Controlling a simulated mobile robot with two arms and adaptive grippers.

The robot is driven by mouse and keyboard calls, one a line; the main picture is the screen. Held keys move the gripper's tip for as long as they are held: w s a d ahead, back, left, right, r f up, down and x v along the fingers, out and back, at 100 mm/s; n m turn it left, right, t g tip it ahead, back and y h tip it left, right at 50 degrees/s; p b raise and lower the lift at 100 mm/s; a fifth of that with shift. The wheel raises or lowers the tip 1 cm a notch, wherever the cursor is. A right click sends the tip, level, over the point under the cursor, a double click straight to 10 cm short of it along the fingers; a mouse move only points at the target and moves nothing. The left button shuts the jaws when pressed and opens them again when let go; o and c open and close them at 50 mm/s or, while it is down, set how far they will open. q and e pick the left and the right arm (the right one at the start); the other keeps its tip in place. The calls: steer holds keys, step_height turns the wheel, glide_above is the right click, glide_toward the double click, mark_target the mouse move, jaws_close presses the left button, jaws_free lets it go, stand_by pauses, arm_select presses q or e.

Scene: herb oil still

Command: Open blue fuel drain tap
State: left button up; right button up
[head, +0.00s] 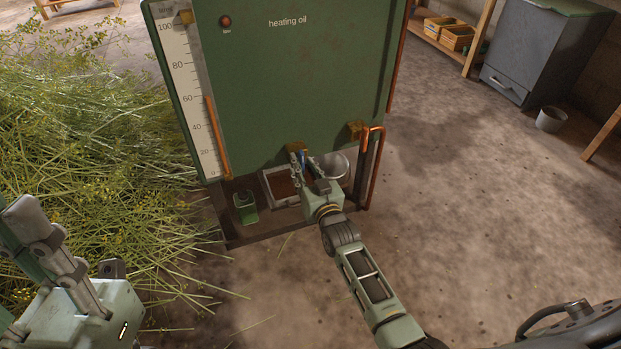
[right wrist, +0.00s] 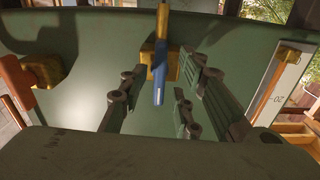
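The blue fuel drain tap has a blue lever (right wrist: 159,88) on a brass body (right wrist: 168,62) at the lower edge of the green heating oil tank (head: 300,75). In the head view only a sliver of blue (head: 303,155) shows between my right fingers. My right gripper (head: 306,164) is open, with its fingers on either side of the lever. In the right wrist view a gap shows on both sides, so it does not look gripped. My left arm (head: 90,310) shows at lower left; how its fingers stand is unclear.
Under the tank are a metal bowl (head: 333,166), a shallow tray (head: 268,184) and a small green object (head: 246,207). A second tap with an orange handle (right wrist: 17,82) is at left in the wrist view. Cut herbs (head: 90,140) lie left; the floor at right is mostly clear.

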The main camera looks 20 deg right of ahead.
steer(key=s, duration=1.1)
steer(key=shift+d, duration=0.2)
steer(key=shift+s, duration=0.1)
